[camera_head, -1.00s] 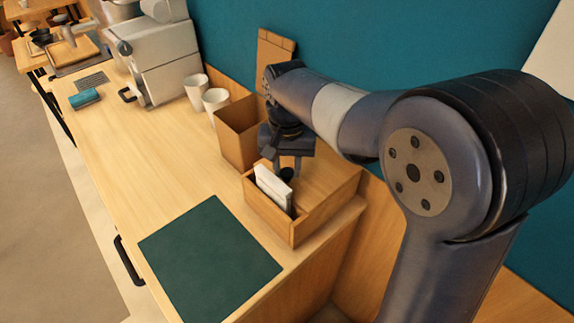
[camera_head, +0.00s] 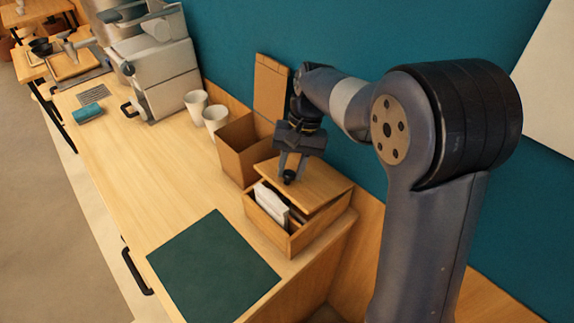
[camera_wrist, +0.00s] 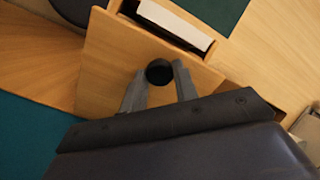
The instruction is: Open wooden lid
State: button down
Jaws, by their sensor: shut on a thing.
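The wooden lid (camera_head: 318,188) is a flat light-wood board with a black round knob (camera_head: 289,178). My gripper (camera_head: 290,172) is shut on the knob and points down at it. The lid sits raised over the back of a wooden box (camera_head: 276,234), tilted, with a gap beneath its front edge. In the wrist view the knob (camera_wrist: 159,72) lies between my two fingers (camera_wrist: 160,88), and the lid (camera_wrist: 105,70) spreads around it. White packets (camera_head: 270,206) stand in the box's open front part. The box's inside under the lid is mostly hidden.
A tall open wooden container (camera_head: 238,152) stands right behind the box, with white cups (camera_head: 215,118) past it. A clipboard-like board (camera_head: 270,88) leans at the teal wall. A dark green mat (camera_head: 213,268) lies in front. The counter's middle left is clear.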

jog(key=shift+w+d+r+g+y+p, duration=0.3)
jog(key=shift+w+r+y+p, duration=0.1)
jog(key=shift+r+p, duration=0.15)
jog(key=c, duration=1.4)
grip_release()
jog(key=shift+o, duration=0.2)
jog(key=v, duration=0.7)
jog(key=shift+r+b, duration=0.25)
jog(key=shift+b, duration=0.2)
jog(key=shift+c, duration=0.4)
